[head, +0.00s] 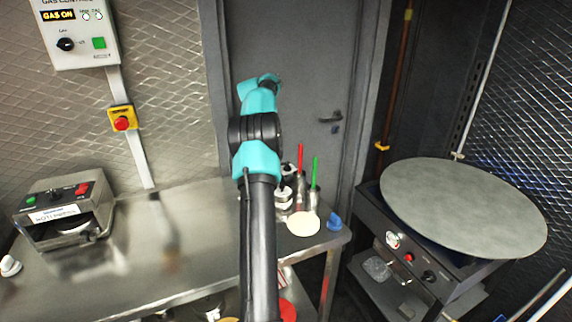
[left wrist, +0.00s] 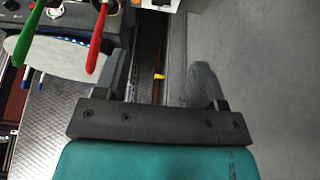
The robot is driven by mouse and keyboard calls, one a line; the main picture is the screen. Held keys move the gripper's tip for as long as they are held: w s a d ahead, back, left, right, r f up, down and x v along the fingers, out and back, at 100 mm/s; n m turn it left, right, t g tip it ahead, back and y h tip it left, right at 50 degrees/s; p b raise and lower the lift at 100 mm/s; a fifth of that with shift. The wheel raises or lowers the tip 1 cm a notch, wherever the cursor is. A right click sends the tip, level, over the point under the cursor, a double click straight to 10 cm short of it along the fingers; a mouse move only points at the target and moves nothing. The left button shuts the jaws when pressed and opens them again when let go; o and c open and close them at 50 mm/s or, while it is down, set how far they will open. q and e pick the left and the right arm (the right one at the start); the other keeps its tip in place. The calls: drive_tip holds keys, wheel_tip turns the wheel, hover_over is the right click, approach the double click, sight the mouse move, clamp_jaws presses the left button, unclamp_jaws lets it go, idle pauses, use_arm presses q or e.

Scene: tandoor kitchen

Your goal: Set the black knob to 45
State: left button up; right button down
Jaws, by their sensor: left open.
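Black knobs show in three places in the head view, and I cannot tell which one the task means. One knob (head: 65,44) is on the gas control box, one knob (head: 55,195) is on the small press on the counter, and one knob (head: 429,276) is on the front of the griddle stove. The dial marks are too small to read. My left arm rises through the middle of the head view, its gripper hidden there. In the left wrist view my left gripper (left wrist: 162,88) is open, with nothing between its fingers. My right gripper is not in view.
A steel counter (head: 185,235) carries the press (head: 65,222) at left and bottles with a red stick (head: 300,158) and a green stick (head: 315,170) at right. A red emergency button (head: 121,123) is on the wall. The round griddle (head: 465,208) stands right of the door.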

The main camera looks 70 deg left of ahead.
sight(287, 164)
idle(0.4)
use_arm(q)
drive_tip(key=x, duration=1.7)
drive_tip(key=shift+f, duration=0.2)
drive_tip(key=c, duration=0.9)
